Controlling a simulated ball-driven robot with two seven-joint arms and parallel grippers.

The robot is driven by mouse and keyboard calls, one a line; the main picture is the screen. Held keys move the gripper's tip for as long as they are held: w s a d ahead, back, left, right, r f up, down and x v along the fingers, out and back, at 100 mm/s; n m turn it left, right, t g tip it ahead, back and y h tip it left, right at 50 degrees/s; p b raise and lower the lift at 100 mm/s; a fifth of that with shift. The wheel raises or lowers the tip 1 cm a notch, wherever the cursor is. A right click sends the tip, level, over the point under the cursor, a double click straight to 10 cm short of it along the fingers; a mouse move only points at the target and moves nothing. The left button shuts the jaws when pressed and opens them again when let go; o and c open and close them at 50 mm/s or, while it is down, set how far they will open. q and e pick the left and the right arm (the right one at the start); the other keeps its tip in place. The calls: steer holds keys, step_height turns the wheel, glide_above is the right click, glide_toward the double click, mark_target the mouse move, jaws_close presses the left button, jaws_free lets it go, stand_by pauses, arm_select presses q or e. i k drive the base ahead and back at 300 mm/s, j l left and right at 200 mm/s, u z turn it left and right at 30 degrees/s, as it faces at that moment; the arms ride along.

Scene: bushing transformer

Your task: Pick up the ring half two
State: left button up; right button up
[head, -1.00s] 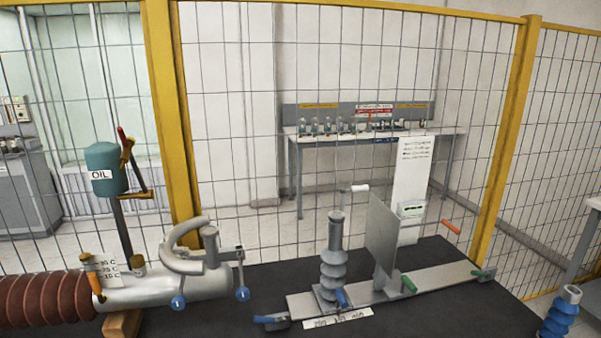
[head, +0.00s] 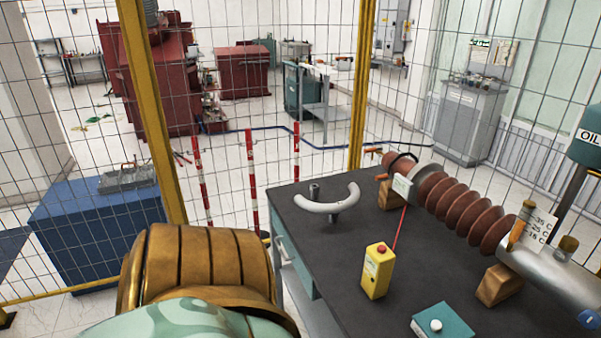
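A light grey curved half ring (head: 329,205) lies on the dark table top (head: 335,250) near its far left corner, with its bend toward the front. A small dark upright post (head: 314,191) stands at its left part; I cannot tell whether it belongs to the ring. Nothing holds the half ring. I cannot read any mark saying which half it is. A bronze and mint-green part of my own body fills the lower left. Neither of my grippers shows in the head view.
A yellow box with a red button (head: 377,270) and a teal box with a white knob (head: 442,322) stand at the front. The ribbed brown bushing (head: 450,200) lies on wooden blocks (head: 498,285) at right. Wire fencing with yellow posts (head: 361,85) runs behind.

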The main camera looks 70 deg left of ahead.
mark_target(338, 208)
steer(key=u, duration=2)
